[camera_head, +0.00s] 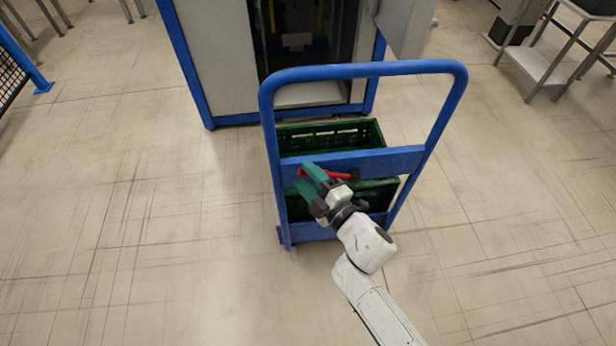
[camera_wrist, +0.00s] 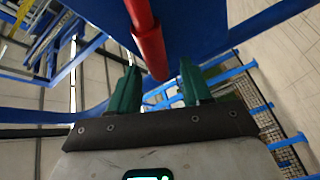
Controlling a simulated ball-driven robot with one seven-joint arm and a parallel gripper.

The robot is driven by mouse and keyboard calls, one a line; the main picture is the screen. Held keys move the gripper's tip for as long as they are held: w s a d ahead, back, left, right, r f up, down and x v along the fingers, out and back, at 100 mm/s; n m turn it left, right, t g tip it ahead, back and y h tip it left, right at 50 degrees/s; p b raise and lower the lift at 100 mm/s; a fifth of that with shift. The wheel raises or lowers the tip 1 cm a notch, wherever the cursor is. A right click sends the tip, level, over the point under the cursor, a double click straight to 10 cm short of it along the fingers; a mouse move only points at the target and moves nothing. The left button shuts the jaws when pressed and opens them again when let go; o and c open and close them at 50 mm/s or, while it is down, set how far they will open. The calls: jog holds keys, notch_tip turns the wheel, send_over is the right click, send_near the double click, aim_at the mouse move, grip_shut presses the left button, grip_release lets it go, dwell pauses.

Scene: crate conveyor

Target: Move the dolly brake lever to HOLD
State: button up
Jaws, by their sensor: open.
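The red brake lever (camera_head: 338,175) lies nearly level on the lower crossbar side of the blue dolly handle (camera_head: 362,70), its free end toward the left. In the wrist view the red lever (camera_wrist: 148,40) comes down from the top and its end reaches between the fingers. My gripper (camera_head: 309,179) is open, with green fingers at the lever's left end. In the wrist view my gripper (camera_wrist: 158,90) has one finger on each side of the lever, with gaps visible. Any HOLD marking cannot be made out.
Green crates (camera_head: 378,132) stand on the dolly behind the handle frame. A blue-framed cabinet (camera_head: 215,60) with an open doorway is behind it. A metal stand (camera_head: 545,70) is at the upper right. The floor (camera_head: 130,200) is clear on both sides.

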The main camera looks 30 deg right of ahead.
grip_shut()
dwell(0.3)
dwell(0.3)
